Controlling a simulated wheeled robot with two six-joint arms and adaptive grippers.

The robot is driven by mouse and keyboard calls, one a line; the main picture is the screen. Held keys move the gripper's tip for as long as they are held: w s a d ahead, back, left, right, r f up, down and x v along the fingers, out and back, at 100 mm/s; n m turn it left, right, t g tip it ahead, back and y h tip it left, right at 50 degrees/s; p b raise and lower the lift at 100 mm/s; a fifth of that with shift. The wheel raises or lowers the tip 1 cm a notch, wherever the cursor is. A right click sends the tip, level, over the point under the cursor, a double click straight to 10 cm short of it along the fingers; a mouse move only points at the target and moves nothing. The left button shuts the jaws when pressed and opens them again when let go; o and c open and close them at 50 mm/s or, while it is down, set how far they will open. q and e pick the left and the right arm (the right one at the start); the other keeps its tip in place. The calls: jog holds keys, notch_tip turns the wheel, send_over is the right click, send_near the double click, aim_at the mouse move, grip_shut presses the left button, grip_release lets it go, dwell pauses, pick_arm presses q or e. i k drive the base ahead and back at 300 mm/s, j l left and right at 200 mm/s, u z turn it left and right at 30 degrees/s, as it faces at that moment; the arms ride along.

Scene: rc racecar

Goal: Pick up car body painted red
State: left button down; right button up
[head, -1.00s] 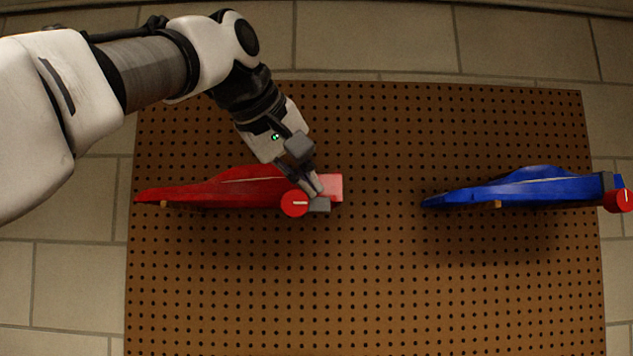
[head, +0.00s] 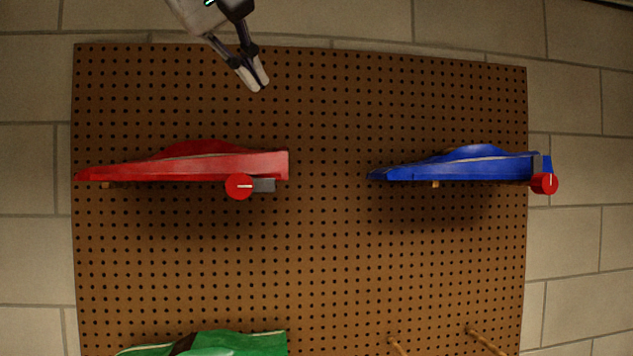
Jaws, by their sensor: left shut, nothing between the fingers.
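The red car body (head: 170,167) hangs at the upper left of the brown pegboard, its pointed nose to the left. A red round knob or wheel (head: 239,187) with a pale line and a dark grey block (head: 264,185) sit under its right end. My left gripper (head: 256,86) comes in from the top edge. It is shut and empty, above the right end of the red body in the picture and apart from it. My right gripper is not in view.
A blue car body (head: 455,167) with a red round knob (head: 544,183) hangs at the right of the pegboard (head: 330,260). A green body (head: 215,343) is cut off at the bottom edge. Bare wooden pegs (head: 486,342) stick out at the bottom right. The board's middle is clear.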

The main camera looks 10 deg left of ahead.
aim_at(212, 160)
jog(key=k+j, duration=0.2)
jog(key=k, duration=0.3)
jog(key=k+j, duration=0.2)
jog(key=k, duration=0.25)
